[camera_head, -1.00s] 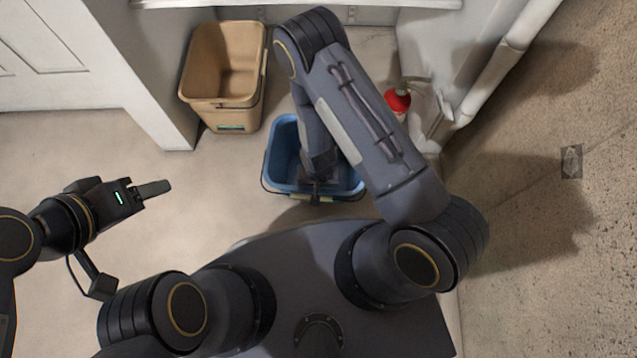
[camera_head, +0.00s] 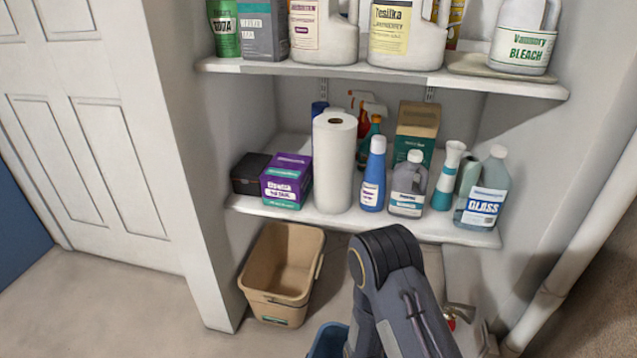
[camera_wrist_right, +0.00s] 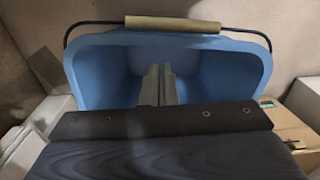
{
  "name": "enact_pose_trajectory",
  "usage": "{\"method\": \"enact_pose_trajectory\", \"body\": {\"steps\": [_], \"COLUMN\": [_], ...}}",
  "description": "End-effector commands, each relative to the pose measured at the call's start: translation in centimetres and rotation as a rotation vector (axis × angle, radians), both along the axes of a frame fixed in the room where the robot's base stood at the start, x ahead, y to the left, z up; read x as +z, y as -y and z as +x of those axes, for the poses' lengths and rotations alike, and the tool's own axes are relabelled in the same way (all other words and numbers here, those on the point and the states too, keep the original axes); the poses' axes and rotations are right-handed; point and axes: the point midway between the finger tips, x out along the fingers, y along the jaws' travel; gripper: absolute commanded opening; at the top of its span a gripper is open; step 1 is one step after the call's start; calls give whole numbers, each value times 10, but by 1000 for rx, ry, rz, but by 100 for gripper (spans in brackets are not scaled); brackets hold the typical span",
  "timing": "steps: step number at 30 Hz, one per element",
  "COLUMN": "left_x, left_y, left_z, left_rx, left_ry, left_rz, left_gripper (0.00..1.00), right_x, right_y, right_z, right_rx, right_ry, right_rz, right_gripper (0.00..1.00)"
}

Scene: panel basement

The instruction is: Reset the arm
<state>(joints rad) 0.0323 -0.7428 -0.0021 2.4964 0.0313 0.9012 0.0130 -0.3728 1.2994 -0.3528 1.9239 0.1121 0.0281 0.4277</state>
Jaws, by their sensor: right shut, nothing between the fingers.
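My right arm (camera_head: 392,290) reaches down in front of the shelves in the head view; its gripper is out of that view. In the right wrist view my right gripper (camera_wrist_right: 158,85) is shut and empty, its fingers pointing into the blue bucket (camera_wrist_right: 100,65). The bucket has a dark wire handle with a tan grip (camera_wrist_right: 176,23). Only a bit of the blue bucket (camera_head: 329,340) shows at the bottom of the head view, beside my arm. My left gripper is not in view.
A tan bin (camera_head: 282,265) stands on the floor under the lower shelf (camera_head: 335,220). The shelves hold bottles, boxes and a paper towel roll (camera_head: 334,165). A white pipe (camera_head: 575,260) runs along the right wall. Floor at the left (camera_head: 120,310) is clear.

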Motion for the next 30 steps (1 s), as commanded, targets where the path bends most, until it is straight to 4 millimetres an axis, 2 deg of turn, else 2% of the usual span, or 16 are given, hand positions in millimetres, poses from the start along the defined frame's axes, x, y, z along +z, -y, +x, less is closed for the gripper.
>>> {"method": "enact_pose_trajectory", "body": {"steps": [2,5,9,14,17,21,27,30], "left_x": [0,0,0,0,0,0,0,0], "left_y": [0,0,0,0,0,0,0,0], "left_z": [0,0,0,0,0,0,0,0], "left_rx": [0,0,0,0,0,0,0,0], "left_ry": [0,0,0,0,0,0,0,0], "left_rz": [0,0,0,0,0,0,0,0], "left_gripper": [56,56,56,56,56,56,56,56], "right_x": [11,42,110,190,237,295,358,376], "right_y": [0,0,5,19,30,46,68,75], "right_z": [5,16,31,32,24,2,-45,-69], "right_rx": [-10,-30,-57,-62,-54,-26,28,55], "right_ry": [6,20,54,109,153,224,339,389], "right_rz": [15,57,146,243,294,346,375,369], "right_gripper": [0,0,0,0,0,0,0,0]}}
